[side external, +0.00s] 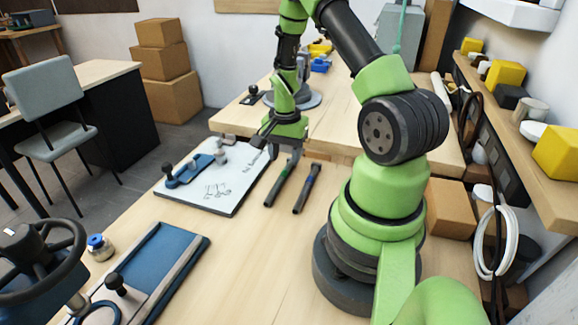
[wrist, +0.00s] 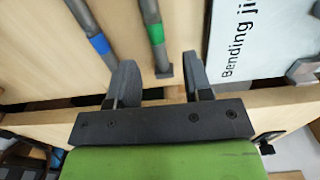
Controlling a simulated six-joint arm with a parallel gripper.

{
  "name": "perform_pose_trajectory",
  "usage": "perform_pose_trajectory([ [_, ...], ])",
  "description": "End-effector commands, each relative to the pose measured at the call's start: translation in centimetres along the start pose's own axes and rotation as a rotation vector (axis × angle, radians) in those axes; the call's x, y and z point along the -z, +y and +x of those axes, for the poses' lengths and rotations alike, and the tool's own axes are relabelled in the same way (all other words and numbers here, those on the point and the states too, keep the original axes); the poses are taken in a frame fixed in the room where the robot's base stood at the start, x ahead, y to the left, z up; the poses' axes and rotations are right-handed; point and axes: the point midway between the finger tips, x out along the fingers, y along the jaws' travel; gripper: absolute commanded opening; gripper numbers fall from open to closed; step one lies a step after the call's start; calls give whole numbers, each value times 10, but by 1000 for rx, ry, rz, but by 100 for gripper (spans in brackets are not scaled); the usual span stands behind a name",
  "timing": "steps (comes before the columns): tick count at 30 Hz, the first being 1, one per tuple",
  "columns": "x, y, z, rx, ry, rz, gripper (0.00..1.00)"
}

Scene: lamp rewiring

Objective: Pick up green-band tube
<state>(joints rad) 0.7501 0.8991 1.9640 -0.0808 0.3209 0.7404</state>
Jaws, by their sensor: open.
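The green-band tube (side external: 278,184) is a dark grey tube lying on the wooden table beside the white board. Its green band shows clearly in the wrist view (wrist: 156,35). A similar tube with a blue band (side external: 307,189) lies just to its right in the side view; in the wrist view it lies to the left (wrist: 95,35). My gripper (side external: 283,155) is over the far end of the green-band tube in the side view. In the wrist view its jaws (wrist: 155,80) are apart and empty, with the tube's end near the gap, closer to the right finger.
The white bending jig board (side external: 225,195), with a blue tool (side external: 190,172) on it, lies left of the tubes. A blue tray-like fixture (side external: 150,265) sits at the front left. The table's edge runs close under my gripper in the wrist view. Table in front of the tubes is clear.

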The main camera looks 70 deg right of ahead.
Motion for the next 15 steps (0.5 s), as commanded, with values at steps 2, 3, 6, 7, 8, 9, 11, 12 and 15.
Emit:
perform_pose_trajectory([
  [2, -4, 2, 15, -5, -5, -2, 46],
  [3, -5, 2, 21, -5, -4, -1, 46],
  [6, -4, 2, 32, -2, -3, -1, 46],
  [7, -4, 2, 34, -1, -2, -1, 46],
  [8, -4, 2, 36, -1, -2, 0, 46],
  [9, -4, 2, 37, -1, -2, 0, 46],
  [11, -4, 2, 38, -1, -2, 0, 46],
  [12, -4, 2, 38, 0, -2, 0, 46],
  [15, -4, 1, 38, 0, -1, 0, 46],
])
